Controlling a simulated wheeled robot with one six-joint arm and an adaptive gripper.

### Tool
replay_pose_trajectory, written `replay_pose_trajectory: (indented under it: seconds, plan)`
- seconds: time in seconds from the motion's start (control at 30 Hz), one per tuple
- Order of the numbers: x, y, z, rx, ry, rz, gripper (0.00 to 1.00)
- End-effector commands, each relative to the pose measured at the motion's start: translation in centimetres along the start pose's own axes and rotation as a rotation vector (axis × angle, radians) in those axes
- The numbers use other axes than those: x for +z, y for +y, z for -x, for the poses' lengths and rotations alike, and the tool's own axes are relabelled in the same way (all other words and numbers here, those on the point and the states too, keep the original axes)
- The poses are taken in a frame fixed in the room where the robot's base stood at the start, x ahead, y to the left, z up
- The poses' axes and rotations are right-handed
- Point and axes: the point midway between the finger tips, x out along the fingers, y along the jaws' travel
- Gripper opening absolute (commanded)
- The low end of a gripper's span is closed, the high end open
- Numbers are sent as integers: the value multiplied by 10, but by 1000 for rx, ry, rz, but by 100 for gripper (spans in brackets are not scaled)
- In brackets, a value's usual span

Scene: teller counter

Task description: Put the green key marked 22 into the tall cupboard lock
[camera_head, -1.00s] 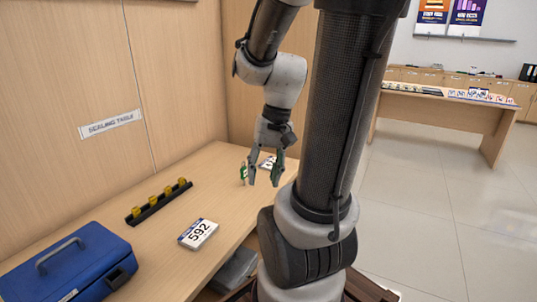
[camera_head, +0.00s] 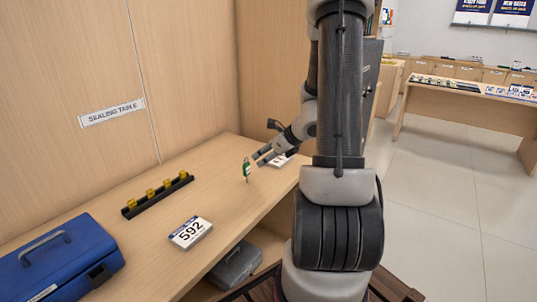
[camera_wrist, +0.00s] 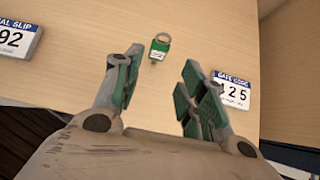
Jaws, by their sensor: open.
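The green key (camera_head: 246,170) is on the wooden table, near its right part in the head view. In the wrist view the key (camera_wrist: 160,48) shows a ring and a green tag with a small white label; its number is too small to read. My gripper (camera_head: 262,157) is open and empty just right of the key in the head view. In the wrist view my gripper (camera_wrist: 158,85) has its two green-padded fingers spread, with the key beyond the tips, apart from them. I cannot make out the tall cupboard lock.
A 592 card (camera_head: 190,232), a black rack with yellow pieces (camera_head: 157,195) and a blue case (camera_head: 60,262) lie on the table. A 425 card (camera_wrist: 231,91) is beside my right finger. A wall stands behind. A grey box (camera_head: 234,264) sits below the tabletop.

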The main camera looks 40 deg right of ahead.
Motion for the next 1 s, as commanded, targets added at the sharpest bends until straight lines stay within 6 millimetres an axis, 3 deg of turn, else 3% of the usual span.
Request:
replay_pose_trajectory:
  seconds: [1.0]
  plan:
    - [-1,1,-90,3,2,4,41]
